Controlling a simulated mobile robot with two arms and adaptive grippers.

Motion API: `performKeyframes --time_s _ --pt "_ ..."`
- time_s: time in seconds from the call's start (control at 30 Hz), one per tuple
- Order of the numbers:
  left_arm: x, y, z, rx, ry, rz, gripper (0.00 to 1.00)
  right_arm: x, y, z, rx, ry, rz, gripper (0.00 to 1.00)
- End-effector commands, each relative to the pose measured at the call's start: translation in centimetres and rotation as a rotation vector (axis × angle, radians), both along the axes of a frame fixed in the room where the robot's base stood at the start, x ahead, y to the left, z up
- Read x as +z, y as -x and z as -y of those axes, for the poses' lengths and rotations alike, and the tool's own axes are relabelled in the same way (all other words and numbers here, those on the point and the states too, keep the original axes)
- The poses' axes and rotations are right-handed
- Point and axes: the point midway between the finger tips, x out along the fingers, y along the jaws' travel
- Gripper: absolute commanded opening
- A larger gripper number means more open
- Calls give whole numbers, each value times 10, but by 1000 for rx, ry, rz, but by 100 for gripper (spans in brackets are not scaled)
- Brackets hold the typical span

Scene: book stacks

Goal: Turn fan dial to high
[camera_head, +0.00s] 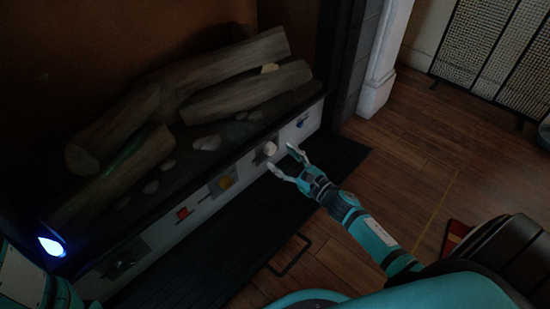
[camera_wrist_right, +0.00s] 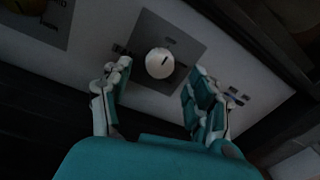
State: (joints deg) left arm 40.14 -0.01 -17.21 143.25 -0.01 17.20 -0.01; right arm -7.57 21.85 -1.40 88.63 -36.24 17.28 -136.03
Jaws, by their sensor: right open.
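A white round dial (camera_head: 270,148) sits on a dark square plate on the fireplace's pale front panel. In the right wrist view the white dial (camera_wrist_right: 159,63) has a short dark mark on its face; its labels are too small to read. My right gripper (camera_head: 281,159) is open in front of this dial. In the wrist view its fingers (camera_wrist_right: 156,85) are spread to either side of the dial, with clear gaps and no visible contact. Part of my left arm shows at the bottom left; its finger opening cannot be made out.
The panel also carries a yellow knob (camera_head: 224,182), a red control (camera_head: 182,213), a dark knob (camera_head: 122,263) and a small blue control (camera_head: 301,122). Logs (camera_head: 230,80) and stones lie above it. A dark hearth slab (camera_head: 225,235) runs below.

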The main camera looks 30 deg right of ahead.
Motion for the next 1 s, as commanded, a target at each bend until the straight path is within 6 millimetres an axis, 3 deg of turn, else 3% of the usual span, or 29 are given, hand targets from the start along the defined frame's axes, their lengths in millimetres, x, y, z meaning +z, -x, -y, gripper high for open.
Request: performKeyframes --time_s 0.2,0.6,1.0 --pt "-16 0 0 0 -1 1 56 -1 -29 -7 0 1 1 60" --pt "-17 0 0 0 -1 1 56 0 -36 -10 0 0 -1 60" --pt "-17 0 0 0 -1 0 56 0 -36 -10 0 0 0 9"
